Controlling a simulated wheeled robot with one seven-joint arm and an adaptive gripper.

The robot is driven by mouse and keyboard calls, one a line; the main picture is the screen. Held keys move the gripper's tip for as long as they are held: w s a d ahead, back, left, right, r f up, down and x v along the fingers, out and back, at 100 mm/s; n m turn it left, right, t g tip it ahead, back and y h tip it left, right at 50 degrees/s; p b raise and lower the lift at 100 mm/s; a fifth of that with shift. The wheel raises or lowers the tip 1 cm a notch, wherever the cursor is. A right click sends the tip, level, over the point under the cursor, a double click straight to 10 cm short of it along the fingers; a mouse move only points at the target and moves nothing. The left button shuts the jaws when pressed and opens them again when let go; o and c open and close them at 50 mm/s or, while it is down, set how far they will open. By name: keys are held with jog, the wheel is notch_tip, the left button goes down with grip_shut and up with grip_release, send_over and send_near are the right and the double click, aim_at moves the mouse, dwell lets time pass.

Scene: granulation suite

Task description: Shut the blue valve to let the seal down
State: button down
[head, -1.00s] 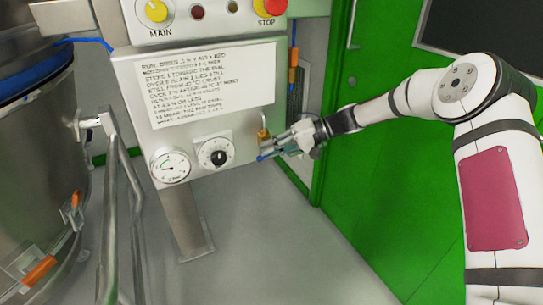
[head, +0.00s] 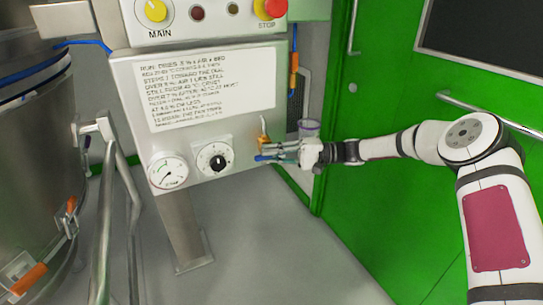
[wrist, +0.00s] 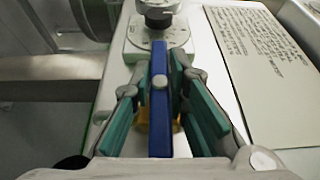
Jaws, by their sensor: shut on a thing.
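The blue valve's handle (head: 264,158) is a narrow blue bar at the lower right edge of the grey control panel, below a brass-coloured fitting (head: 263,139). My gripper (head: 277,152) reaches it from the right and is shut on it. In the wrist view the blue handle (wrist: 160,112) runs lengthwise between the teal finger pads of my gripper (wrist: 159,70), with a pale round pivot on it. The fingers partly hide the valve body. A round pressure gauge (head: 168,171) sits at the panel's lower left.
A black dial knob (head: 217,162) is left of the gripper. An instruction sheet (head: 215,88) and the red stop button (head: 275,8) are above. A steel vessel (head: 35,170) and rails stand left. A green door (head: 400,220) is behind my arm. The floor below is clear.

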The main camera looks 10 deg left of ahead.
jog(key=c, duration=1.5)
grip_release()
jog(key=v, duration=1.1)
jog(key=shift+d, duration=0.4)
